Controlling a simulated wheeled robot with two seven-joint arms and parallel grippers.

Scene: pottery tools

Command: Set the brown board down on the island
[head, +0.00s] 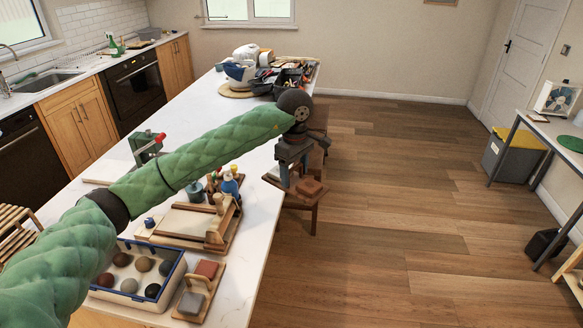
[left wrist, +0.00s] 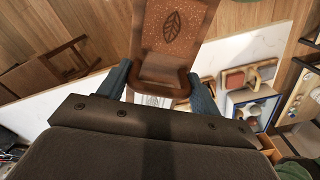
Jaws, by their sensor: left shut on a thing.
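The brown board (left wrist: 172,28), with a leaf pattern and a raised brown block at its near end, is between the fingers of my left gripper (left wrist: 160,84) in the left wrist view. The gripper is shut on it. In the head view my left gripper (head: 293,170) points down at the right edge of the white island (head: 190,112). The board (head: 310,187) shows there below the fingers, partly hidden by them, around the edge. I cannot tell its exact height. My right gripper is in neither view.
On the island's near part stand a blue-edged box of balls (head: 140,272), a small board with blocks (head: 199,290), a wooden tray (head: 185,225) and bottles. Clutter (head: 265,75) fills the far end. Bare top lies between. Brown stools stand along the right side.

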